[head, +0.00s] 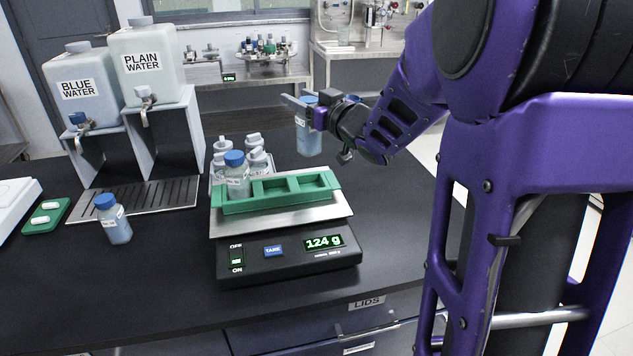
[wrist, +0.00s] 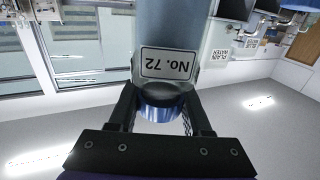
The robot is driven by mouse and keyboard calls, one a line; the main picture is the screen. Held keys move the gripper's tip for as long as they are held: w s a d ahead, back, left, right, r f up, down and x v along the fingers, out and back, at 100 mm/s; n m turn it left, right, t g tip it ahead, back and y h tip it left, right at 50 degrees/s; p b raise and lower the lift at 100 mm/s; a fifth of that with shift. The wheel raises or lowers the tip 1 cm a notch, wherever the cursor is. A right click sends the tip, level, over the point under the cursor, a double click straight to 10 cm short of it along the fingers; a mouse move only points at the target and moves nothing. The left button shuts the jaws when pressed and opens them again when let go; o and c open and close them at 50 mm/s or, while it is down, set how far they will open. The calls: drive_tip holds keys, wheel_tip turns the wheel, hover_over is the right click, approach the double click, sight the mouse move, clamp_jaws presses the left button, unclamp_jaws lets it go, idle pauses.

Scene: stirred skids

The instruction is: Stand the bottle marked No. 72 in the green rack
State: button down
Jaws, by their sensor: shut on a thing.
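My gripper (head: 312,108) is shut on a blue-capped bottle (head: 308,139) and holds it upright in the air, above and to the right of the rack. In the wrist view the bottle's label (wrist: 168,64) reads No. 72, upside down, and its blue cap (wrist: 162,108) is between the fingers (wrist: 160,112). The green rack (head: 316,196) lies on the scale's metal pan. Its left slot holds a blue-capped bottle (head: 236,182); the middle and right slots look empty.
The scale (head: 300,262) reads 124 g. Several grey-capped bottles (head: 255,141) stand behind the rack. Another blue-capped bottle (head: 117,226) stands on the dark bench at left. Water containers (head: 150,65) on stands are at back left, beside a drip tray (head: 150,197).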

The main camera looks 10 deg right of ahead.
wheel_tip(320, 180, down, 10)
drive_tip(key=b, duration=0.1)
drive_tip(key=shift+b, duration=0.35)
drive_tip(key=shift+f, duration=0.1)
drive_tip(key=shift+c, duration=1.7)
unclamp_jaws()
drive_tip(key=v, duration=1.2)
drive_tip(key=shift+d, duration=0.1)
